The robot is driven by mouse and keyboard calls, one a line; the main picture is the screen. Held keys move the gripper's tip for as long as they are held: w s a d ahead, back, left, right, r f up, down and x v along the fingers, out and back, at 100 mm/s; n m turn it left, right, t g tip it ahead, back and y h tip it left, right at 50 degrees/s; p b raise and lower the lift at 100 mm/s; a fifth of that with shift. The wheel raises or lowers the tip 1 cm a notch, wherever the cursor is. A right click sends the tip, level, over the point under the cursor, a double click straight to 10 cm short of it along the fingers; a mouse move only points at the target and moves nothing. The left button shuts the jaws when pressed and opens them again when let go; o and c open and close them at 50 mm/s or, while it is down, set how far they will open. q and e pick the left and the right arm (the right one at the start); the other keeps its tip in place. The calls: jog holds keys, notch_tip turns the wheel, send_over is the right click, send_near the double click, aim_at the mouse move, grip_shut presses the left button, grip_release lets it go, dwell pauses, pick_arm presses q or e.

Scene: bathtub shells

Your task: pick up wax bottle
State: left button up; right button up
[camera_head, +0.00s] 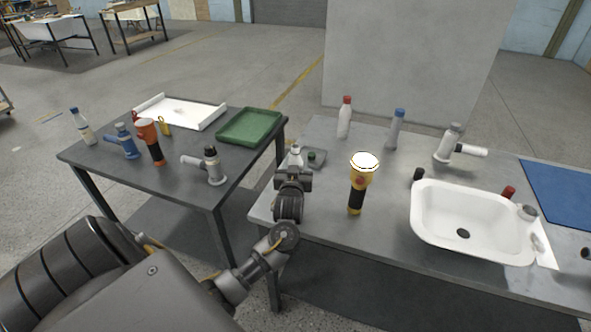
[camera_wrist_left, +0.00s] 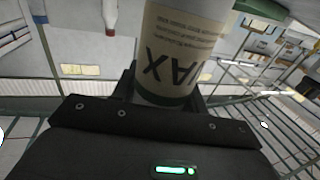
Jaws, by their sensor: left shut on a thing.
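The wax bottle (camera_wrist_left: 185,50) fills the upper middle of the left wrist view, cream-coloured with dark "WAX" lettering that reads upside down and a dark green band near the jaws. My left gripper (camera_wrist_left: 165,95) is shut on it. In the head view my left gripper (camera_head: 293,178) is at the left end of the right-hand table, and the pale top of the bottle (camera_head: 296,156) shows just beyond it. The gripper hides the bottle's lower part, so I cannot tell whether it touches the table. My right gripper is not in view.
A yellow-and-black flashlight (camera_head: 358,190) stands close to the gripper's right. A small grey item (camera_head: 316,160) lies behind it. A red-capped bottle (camera_head: 345,118), a blue-capped bottle (camera_head: 395,130) and a white sink (camera_head: 440,240) are farther right. A green tray (camera_head: 250,127) is on the left table.

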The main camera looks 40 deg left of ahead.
pick_arm(q)
jog(key=s+d+r, duration=0.1)
jog(key=s+r, duration=1.1)
jog(key=s, duration=0.2)
jog(key=shift+d, duration=0.3)
